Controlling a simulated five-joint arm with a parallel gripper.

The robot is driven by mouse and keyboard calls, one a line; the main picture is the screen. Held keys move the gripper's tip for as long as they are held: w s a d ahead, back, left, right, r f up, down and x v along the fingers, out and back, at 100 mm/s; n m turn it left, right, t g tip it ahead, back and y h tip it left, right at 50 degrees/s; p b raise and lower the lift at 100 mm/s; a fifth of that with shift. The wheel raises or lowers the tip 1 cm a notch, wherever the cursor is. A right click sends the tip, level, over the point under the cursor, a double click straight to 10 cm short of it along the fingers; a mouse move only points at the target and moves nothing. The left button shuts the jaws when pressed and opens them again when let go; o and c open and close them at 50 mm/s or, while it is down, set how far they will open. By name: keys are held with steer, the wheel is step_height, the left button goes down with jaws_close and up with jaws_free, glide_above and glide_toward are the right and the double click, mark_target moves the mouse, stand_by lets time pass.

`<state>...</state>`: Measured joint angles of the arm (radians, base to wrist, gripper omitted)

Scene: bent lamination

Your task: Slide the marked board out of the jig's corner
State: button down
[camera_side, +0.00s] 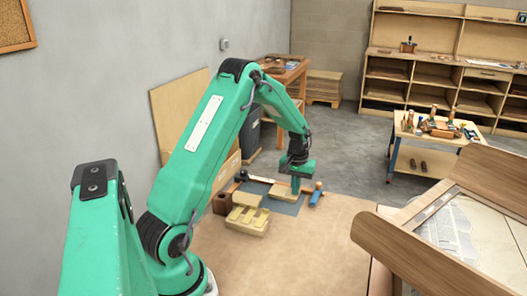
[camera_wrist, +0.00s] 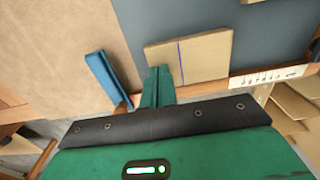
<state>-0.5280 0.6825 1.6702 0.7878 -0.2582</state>
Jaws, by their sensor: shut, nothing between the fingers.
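The marked board (camera_wrist: 205,58) is a flat, pale wooden rectangle with a blue line across it. It lies on a dark grey panel (camera_wrist: 215,18), its lower edge close to a wooden rail (camera_wrist: 275,76) in the wrist view. A blue bar (camera_wrist: 107,76) stands to its left with a gap between. In the side view my gripper (camera_side: 296,187) points down over the grey panel (camera_side: 284,206), left of the blue bar (camera_side: 316,197), hiding part of the board.
Pale wooden blocks (camera_side: 247,220) stand in front of the panel, beside a dark brown block (camera_side: 222,203). The tan worktop (camera_side: 300,250) is clear towards the front. A wooden frame (camera_side: 440,220) stands at the right. More wooden pieces (camera_wrist: 292,103) lie beyond the rail.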

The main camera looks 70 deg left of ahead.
steer(key=shift+d, duration=0.1)
steer(key=shift+r, duration=3.45)
steer(key=s+d+r+m+t, duration=0.2)
steer(key=s+d+r+m, duration=0.3)
steer(key=d+r, duration=0.9)
steer(key=s+d+r+m+t, duration=0.1)
steer(key=s+d+m, duration=0.1)
steer(key=s+d, duration=0.3)
steer(key=s+d+r+m+t, duration=0.1)
steer(key=s+d+m+t, duration=0.1)
steer(key=s+d, duration=0.4)
steer(key=s, duration=0.4)
steer(key=shift+s+r+t, duration=0.2)
steer(key=shift+s+t, duration=0.1)
steer(key=shift+s, duration=0.05)
